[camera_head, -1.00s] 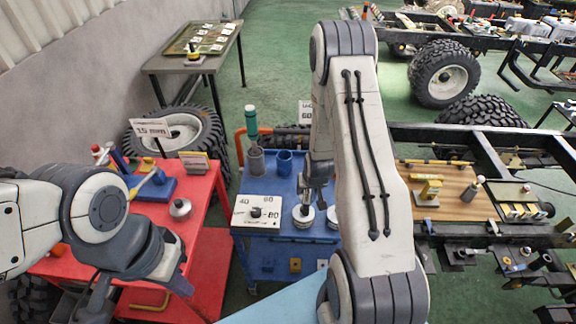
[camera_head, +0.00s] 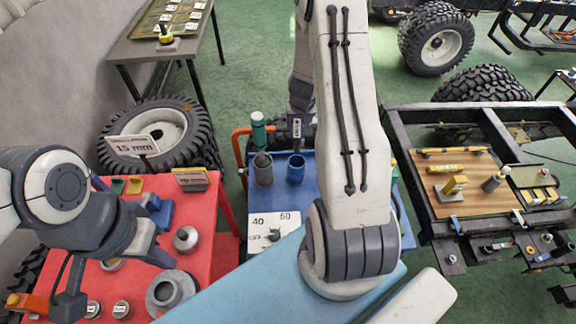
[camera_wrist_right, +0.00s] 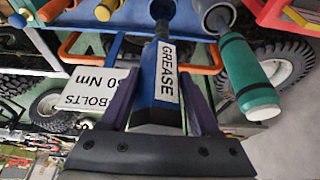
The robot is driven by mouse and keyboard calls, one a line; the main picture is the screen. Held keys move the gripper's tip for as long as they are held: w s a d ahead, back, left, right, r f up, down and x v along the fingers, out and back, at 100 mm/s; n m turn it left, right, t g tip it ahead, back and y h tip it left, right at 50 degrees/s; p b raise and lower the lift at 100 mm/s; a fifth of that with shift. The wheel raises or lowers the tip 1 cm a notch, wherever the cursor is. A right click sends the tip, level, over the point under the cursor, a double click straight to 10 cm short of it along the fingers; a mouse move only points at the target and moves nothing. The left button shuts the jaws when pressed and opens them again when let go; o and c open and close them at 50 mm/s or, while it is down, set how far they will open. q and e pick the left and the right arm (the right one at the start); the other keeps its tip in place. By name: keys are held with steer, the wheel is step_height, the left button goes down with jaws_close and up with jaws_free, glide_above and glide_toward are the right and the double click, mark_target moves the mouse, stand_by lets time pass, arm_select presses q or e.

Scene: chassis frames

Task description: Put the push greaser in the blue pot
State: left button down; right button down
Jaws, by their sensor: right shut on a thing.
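The push greaser (camera_wrist_right: 155,95), a dark blue body with a white GREASE label, is held between the fingers of my right gripper (camera_wrist_right: 160,120). In the head view its label (camera_head: 297,128) shows just above the blue pot (camera_head: 296,172). The nozzle end points at the blue pot (camera_wrist_right: 165,9) in the right wrist view; I cannot tell whether it is inside the rim. My right gripper (camera_head: 297,108) is partly hidden by my arm in the head view. My left gripper (camera_head: 70,290) is over the red cart at lower left, and its opening is unclear.
A grey pot (camera_head: 263,171) stands left of the blue pot on the blue cart, with a green-handled tool (camera_head: 258,130) in it. A dial plate (camera_head: 272,228) lies in front. The red cart (camera_head: 205,215) carries several parts. An orange handle (camera_head: 238,150) edges the blue cart.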

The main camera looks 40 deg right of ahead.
mark_target(298, 147)
steer(key=f+b, duration=0.8)
steer(key=f, duration=0.1)
steer(key=f+b, duration=0.3)
steer(key=f, duration=0.1)
steer(key=shift+w+d+f+b, duration=0.2)
steer(key=shift+w+f+b, duration=0.1)
steer(key=shift+b, duration=0.1)
step_height(298, 147, down, 4)
steer(key=shift+f+p, duration=0.1)
steer(key=shift+p, duration=0.45)
steer(key=shift+f, duration=0.15)
steer(key=shift+c, duration=0.6)
jaws_free()
steer(key=shift+s+a, duration=0.1)
